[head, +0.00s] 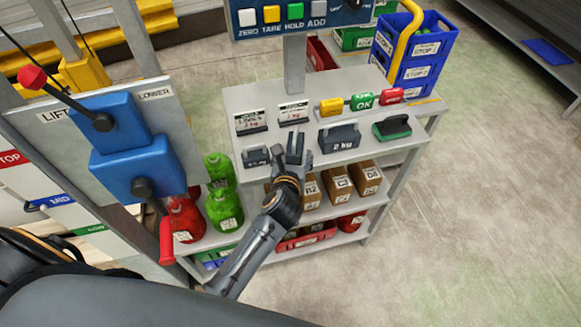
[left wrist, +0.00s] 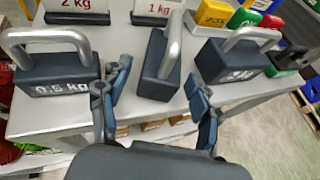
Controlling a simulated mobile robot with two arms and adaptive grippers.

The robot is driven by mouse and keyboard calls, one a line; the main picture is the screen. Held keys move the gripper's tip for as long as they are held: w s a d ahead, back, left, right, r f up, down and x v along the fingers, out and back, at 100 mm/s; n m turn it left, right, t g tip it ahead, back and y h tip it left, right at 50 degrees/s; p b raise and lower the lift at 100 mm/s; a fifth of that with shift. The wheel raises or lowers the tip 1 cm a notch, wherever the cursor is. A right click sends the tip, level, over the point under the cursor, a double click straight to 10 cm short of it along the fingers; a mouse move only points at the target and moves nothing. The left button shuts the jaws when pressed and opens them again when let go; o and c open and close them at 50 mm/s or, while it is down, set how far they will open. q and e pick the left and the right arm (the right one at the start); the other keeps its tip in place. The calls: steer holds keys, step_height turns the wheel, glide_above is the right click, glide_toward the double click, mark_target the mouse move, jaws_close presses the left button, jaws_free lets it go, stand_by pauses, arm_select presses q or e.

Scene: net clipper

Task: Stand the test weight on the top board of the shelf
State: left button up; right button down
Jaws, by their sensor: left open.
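Three dark test weights with grey handles stand on the grey top board (head: 240,100) of the shelf. The left one (left wrist: 58,82) reads 0.5 kg and also shows in the head view (head: 256,157). The right one (head: 338,138) reads 2 kg and also shows in the wrist view (left wrist: 232,65). The middle weight (left wrist: 158,78) is largely hidden behind my left gripper (head: 295,145) in the head view. In the wrist view my left gripper (left wrist: 158,92) is open, with its fingers to either side of the middle weight's near end. My right gripper is not in view.
Coloured blocks (head: 362,101) and a green-and-black block (head: 391,127) are to the right. Boxes (head: 338,183) and green bottles (head: 224,207) fill the lower board. A lift panel (head: 60,130) stands left.

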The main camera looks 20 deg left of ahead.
arm_select(q)
steer(key=b+v, duration=0.1)
steer(key=v, duration=0.8)
steer(key=shift+s, duration=0.2)
